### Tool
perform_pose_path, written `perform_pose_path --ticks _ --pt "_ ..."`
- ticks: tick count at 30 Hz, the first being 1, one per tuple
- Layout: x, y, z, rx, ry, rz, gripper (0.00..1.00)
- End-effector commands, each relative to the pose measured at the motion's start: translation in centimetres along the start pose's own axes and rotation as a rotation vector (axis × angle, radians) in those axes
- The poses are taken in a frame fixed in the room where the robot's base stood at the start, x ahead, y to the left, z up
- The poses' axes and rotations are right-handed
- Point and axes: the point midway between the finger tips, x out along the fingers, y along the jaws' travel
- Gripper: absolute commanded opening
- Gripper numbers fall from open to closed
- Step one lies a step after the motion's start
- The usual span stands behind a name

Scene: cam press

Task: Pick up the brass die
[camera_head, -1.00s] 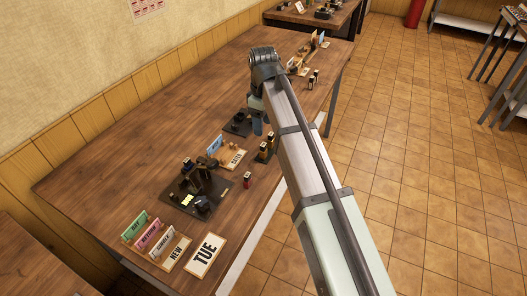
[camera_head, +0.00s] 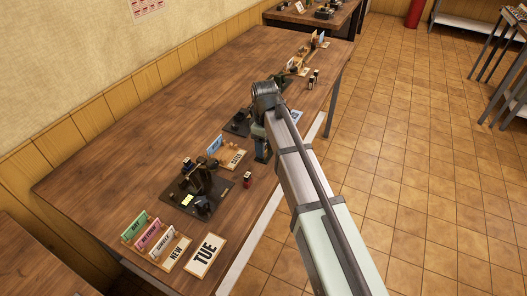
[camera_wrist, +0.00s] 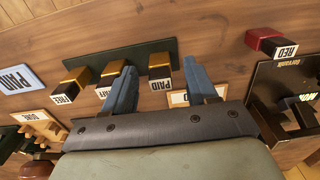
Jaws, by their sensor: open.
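In the wrist view, several dark dies with brass-coloured sides stand in a row along a dark green strip (camera_wrist: 122,57): one marked FREE (camera_wrist: 75,83), a middle one (camera_wrist: 108,80) with a partly hidden label, and one marked PAID (camera_wrist: 160,73). I cannot tell a single brass die apart from the others. My gripper (camera_wrist: 160,66) is open, its blue fingers on either side of the PAID die in the picture; no contact is visible. The left finger overlaps the middle die. In the head view, my gripper (camera_head: 262,150) hides the row.
A red die (camera_wrist: 265,42) stands at the right, beside a black press (camera_wrist: 285,100), which also shows in the head view (camera_head: 199,178). Cards stand at the near table end; the table by the wall is clear.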

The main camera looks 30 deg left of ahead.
Motion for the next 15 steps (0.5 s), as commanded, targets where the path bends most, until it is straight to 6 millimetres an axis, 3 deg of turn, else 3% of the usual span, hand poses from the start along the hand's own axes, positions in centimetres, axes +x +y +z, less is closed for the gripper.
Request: perform_pose_path --ticks 6,13,15 --pt "2.3 0.0 0.1 0.000 0.000 0.000 0.57" --pt "2.5 0.0 0.0 0.000 0.001 0.001 0.57" --pt "2.5 0.0 0.0 0.000 0.000 0.000 0.52"
